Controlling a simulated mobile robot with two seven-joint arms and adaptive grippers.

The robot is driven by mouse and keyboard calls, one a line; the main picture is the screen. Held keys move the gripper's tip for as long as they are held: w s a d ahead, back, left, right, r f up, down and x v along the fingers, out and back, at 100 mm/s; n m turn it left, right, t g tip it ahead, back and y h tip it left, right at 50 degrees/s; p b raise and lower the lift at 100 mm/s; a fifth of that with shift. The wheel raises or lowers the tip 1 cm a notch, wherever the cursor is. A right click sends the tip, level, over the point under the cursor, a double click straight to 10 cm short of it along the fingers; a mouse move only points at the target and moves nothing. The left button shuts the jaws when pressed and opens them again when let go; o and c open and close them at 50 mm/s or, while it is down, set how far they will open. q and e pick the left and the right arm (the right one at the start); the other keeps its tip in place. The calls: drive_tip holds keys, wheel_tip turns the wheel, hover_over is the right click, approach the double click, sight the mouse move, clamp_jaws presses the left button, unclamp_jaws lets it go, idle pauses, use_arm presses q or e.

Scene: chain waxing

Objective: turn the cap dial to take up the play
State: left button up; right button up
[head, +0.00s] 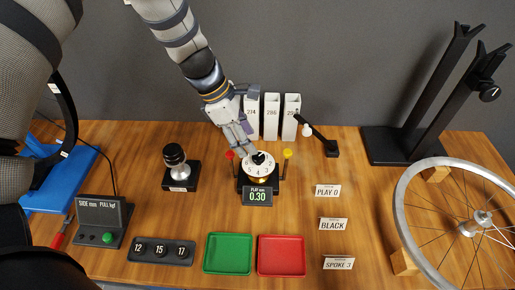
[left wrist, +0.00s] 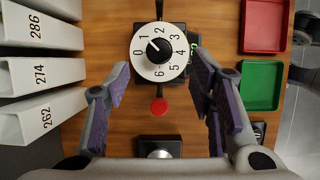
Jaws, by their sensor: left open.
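The cap dial (head: 259,162) is a white disc numbered 0 to 6 around a black knob, above a black base. In the left wrist view the dial (left wrist: 140,63) shows face-on, its knob's white mark pointing between 0 and 1. My left gripper (head: 243,143) is open just behind and left of the dial. In the left wrist view the two purple-padded fingers of the gripper (left wrist: 163,72) stand apart, one on each side of the dial's near edge, with nothing seen held. My right gripper is not in view.
A red-knobbed lever (head: 230,155) and a yellow-knobbed lever (head: 287,154) flank the dial. White boxes (head: 271,118) stand behind. A black device (head: 180,174) is left, a small lamp-like arm (head: 319,138) right. Green (head: 228,273) and red (head: 282,274) trays lie in front.

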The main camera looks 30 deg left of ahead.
sight(258, 156)
use_arm(q)
drive_tip(key=x, duration=0.6)
drive_tip(key=shift+f+b, duration=0.25)
drive_tip(key=shift+b, duration=0.05)
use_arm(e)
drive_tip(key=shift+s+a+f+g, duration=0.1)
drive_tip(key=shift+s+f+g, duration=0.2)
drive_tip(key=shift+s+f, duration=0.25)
use_arm(q)
drive_tip(key=c, duration=1.2)
drive_tip(key=shift+o, duration=0.2)
drive_tip(key=shift+a, duration=0.1)
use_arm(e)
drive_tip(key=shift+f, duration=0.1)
